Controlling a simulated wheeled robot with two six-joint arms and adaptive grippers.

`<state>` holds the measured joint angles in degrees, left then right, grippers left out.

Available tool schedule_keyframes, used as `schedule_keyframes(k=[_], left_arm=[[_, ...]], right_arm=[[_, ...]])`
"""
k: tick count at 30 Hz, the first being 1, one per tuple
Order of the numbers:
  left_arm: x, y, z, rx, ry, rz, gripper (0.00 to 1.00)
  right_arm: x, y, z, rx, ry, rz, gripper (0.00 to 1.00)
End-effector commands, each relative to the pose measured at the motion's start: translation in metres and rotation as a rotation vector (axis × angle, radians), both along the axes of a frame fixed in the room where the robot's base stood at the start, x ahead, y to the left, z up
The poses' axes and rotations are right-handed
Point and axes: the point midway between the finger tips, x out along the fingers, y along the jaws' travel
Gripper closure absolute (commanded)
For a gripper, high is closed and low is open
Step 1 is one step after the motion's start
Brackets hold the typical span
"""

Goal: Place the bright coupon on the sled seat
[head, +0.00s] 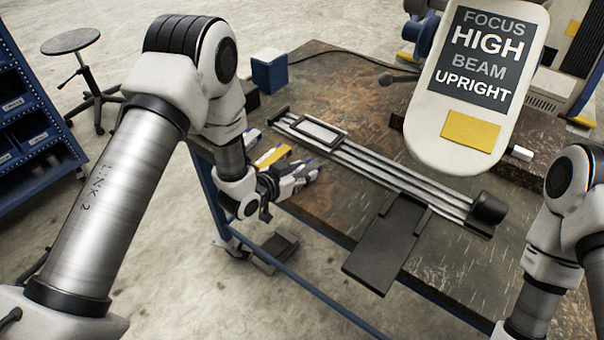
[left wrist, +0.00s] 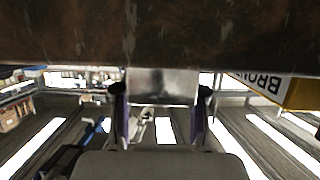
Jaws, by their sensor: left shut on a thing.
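My left gripper (head: 304,174) is at the table's left edge, beside the near end of a yellow block. In the left wrist view, its two fingers (left wrist: 161,108) are shut on a shiny silver plate, the bright coupon (left wrist: 162,84). The coupon's far end meets the dark brown surface in that view; I cannot tell whether they touch. In the head view I cannot make out the coupon among the fingers. The sled seat (head: 307,124) looks like a light-rimmed, empty frame on the long metal rails, behind and right of the gripper. My right gripper is out of view.
The yellow block (head: 273,155), lettered "BRO…" (left wrist: 270,86) in the wrist view, is close to the left gripper. The rails (head: 385,172) cross the table (head: 345,75). A dark plate (head: 388,245) lies in front. A blue box (head: 269,70) stands behind; a sign (head: 480,90) hangs right.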

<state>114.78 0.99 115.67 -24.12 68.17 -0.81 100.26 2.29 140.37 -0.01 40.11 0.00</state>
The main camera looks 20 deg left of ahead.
Motion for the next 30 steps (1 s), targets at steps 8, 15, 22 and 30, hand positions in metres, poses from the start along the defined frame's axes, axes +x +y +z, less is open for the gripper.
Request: schedule_keyframes(k=[8, 15, 22, 30], left_arm=[[0.0, 0.0, 0.013, 0.0, -0.003, 0.0, 1.0], [-0.013, -0.004, 0.034, 0.0, 0.003, -0.001, 1.0], [-0.068, -0.02, 0.039, 0.003, 0.003, -0.004, 1.0], [-0.136, -0.038, 0.059, 0.001, 0.006, -0.001, 1.0]], right_arm=[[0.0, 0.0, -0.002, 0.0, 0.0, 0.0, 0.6], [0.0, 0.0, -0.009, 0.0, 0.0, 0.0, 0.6], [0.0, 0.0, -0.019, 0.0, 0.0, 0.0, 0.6], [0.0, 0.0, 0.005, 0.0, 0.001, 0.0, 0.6]])
